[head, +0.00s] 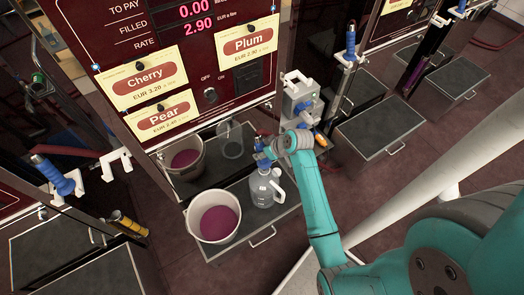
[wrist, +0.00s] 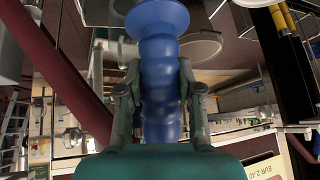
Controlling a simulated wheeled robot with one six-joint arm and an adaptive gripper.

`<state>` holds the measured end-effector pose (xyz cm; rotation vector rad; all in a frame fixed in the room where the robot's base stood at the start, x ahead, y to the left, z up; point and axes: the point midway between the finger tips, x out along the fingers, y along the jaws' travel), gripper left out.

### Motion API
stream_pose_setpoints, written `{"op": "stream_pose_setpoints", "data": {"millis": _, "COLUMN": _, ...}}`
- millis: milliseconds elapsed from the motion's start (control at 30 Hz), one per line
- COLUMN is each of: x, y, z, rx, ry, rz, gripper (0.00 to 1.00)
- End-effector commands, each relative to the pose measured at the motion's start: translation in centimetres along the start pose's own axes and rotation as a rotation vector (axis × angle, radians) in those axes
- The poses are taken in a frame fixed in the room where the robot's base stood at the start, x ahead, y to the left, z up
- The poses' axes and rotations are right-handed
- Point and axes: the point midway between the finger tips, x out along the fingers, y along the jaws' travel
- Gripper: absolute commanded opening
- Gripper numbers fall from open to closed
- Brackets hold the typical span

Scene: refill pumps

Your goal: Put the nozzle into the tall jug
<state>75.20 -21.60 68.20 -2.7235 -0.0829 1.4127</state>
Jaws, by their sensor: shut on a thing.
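My gripper (wrist: 157,85) is shut around the ribbed blue grip of the nozzle (wrist: 160,60), which flares into a wide blue collar. In the head view, the nozzle (head: 262,160) is directly above the mouth of the tall jug (head: 264,191). The jug is clear with a white handle on its right side and stands upright on the grey tray (head: 243,187). My gripper (head: 268,149) hides part of the nozzle. I cannot tell whether the spout tip is inside the jug's neck or just over it.
A white bucket (head: 215,216) with purple liquid stands left of the jug, close to it. The dark red pump panel (head: 205,80) rises behind, mirroring both containers. Other nozzles (head: 55,178) hang on pumps at left and right. A white pipe (head: 400,213) crosses at right.

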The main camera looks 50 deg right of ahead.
Motion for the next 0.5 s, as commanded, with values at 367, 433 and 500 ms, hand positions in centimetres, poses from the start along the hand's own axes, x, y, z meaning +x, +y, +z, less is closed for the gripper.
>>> {"op": "stream_pose_setpoints", "data": {"millis": 367, "x": 1.1, "y": 0.1, "z": 0.8, "rx": 0.001, "ry": 0.0, "rz": 0.0, "gripper": 0.0}}
{"op": "stream_pose_setpoints", "data": {"millis": 433, "x": 1.2, "y": 0.1, "z": 0.9, "rx": 0.0, "ry": 0.001, "rz": 0.0, "gripper": 0.0}}
{"op": "stream_pose_setpoints", "data": {"millis": 500, "x": 1.4, "y": 0.2, "z": 1.0, "rx": 0.0, "ry": 0.001, "rz": 0.0, "gripper": 0.0}}
